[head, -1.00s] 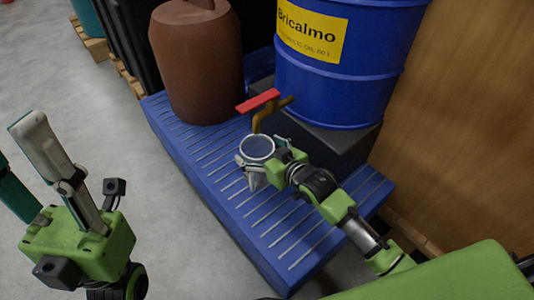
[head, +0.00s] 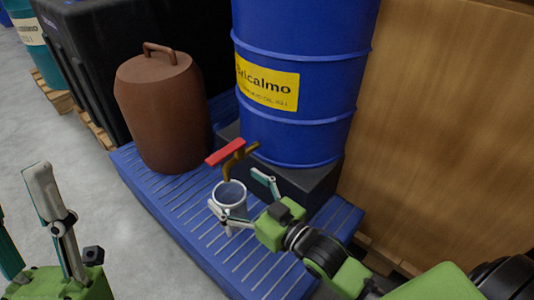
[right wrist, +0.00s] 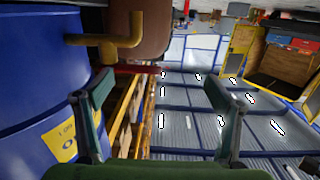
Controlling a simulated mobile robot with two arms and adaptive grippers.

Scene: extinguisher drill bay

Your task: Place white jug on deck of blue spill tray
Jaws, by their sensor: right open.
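The white jug (head: 231,193) stands upright, as far as I can see, on the slatted deck of the blue spill tray (head: 190,222), just below the drum's tap. My right gripper (head: 241,194) is open, its pale finger and teal finger spread on either side of the jug. The pale finger covers part of the jug's lower side, so contact is hard to tell. The right wrist view shows both fingers apart with nothing between them (right wrist: 158,92); the jug does not show there. My left gripper (head: 20,192) is open and empty at the left, over the floor.
A blue drum (head: 300,65) on a dark stand (head: 318,187) has a brass tap (head: 232,165) with a red handle (head: 225,152) above the jug. A brown can (head: 163,115) stands on the tray's far end. A wooden panel (head: 440,130) bounds the right.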

